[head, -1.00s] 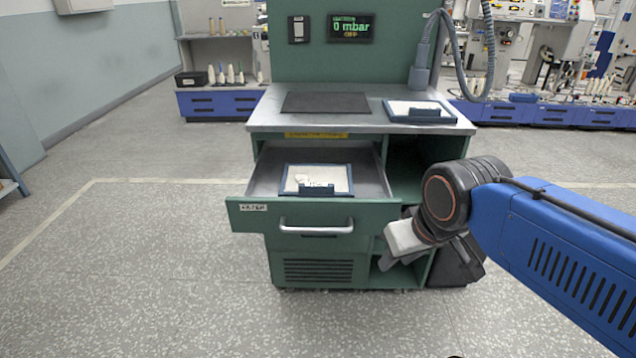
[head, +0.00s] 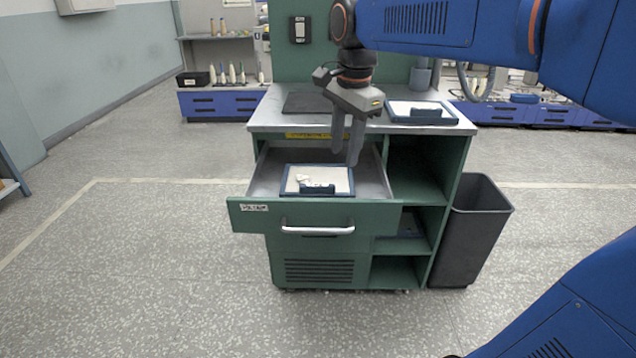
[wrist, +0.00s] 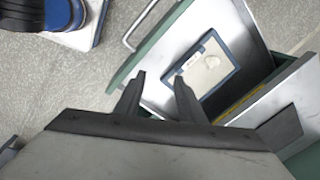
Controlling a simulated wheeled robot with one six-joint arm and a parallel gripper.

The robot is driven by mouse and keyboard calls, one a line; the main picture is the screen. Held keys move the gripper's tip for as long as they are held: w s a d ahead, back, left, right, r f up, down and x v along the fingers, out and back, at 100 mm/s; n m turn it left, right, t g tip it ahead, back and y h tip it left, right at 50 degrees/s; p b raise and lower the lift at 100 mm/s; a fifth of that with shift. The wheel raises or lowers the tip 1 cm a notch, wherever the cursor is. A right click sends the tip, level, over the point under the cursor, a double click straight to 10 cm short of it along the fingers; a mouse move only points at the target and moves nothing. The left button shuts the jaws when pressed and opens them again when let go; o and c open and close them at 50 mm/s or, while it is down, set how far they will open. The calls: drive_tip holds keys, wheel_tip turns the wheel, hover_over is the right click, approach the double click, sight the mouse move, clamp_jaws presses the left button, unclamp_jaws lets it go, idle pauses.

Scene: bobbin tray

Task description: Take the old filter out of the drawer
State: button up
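The drawer (head: 372,214) of the green cabinet is pulled open. The old filter (head: 332,176), a pale panel in a blue frame with whitish debris on it, lies flat inside; it also shows in the wrist view (wrist: 216,66). A second blue-framed white filter (head: 398,107) lies on the cabinet top at the right. My gripper (head: 344,160) points down above the back right of the drawer, apart from the old filter. Its fingers stand apart with nothing between them, as the wrist view (wrist: 160,82) also shows.
A dark mat (head: 300,103) lies on the cabinet top. Open shelves (head: 415,180) are right of the drawer, and a dark bin (head: 470,235) stands on the floor beside the cabinet. The floor in front is clear.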

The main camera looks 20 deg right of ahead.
drive_tip(key=w+a+r+m+g, duration=0.1)
drive_tip(key=w+a+r+m, duration=0.15)
drive_tip(key=w+m, duration=0.55)
drive_tip(key=n, duration=0.1)
hover_over(318, 185)
drive_tip(key=shift+g, duration=0.3)
drive_tip(key=f, duration=1.1)
drive_tip(key=shift+w+a+f, duration=0.25)
drive_tip(key=shift+w+a, duration=0.05)
drive_tip(key=shift+w, duration=0.05)
drive_tip(key=shift+s+d+f, duration=0.15)
drive_tip(key=shift+f, duration=1.3)
drive_tip(key=shift+s+d+f, duration=0.1)
drive_tip(key=shift+f, duration=1.35)
clamp_jaws()
